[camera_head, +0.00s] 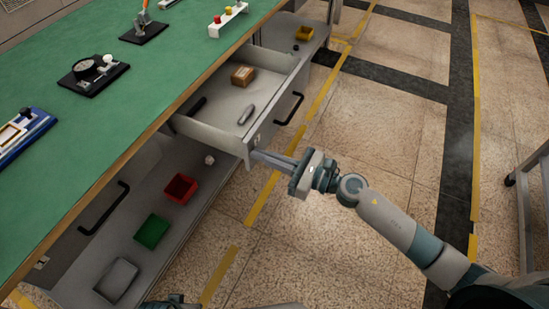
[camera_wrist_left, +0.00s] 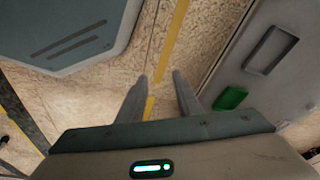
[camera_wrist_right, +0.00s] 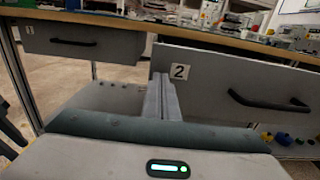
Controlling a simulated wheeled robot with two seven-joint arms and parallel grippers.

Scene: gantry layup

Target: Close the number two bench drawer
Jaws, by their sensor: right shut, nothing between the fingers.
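The number two drawer (camera_head: 215,140) stands pulled out from under the green bench. It holds a brown box (camera_head: 243,76), a grey tool (camera_head: 246,114) and a dark item. In the right wrist view its front (camera_wrist_right: 215,80) carries a "2" label (camera_wrist_right: 181,71) and a black handle (camera_wrist_right: 268,100). My right gripper (camera_head: 254,154) is shut and empty, its tips at the near end of the drawer front, left of the label in the right wrist view (camera_wrist_right: 160,80); contact is unclear. My left gripper (camera_wrist_left: 158,78) is open and empty over the floor, low beside the bench.
The number one drawer (camera_wrist_right: 70,42) appears shut. The lower shelf holds a red bin (camera_head: 180,188), a green bin (camera_head: 152,231) and a grey tray (camera_head: 117,279). The floor to the right is open, with a cart frame (camera_head: 522,210) at the far right.

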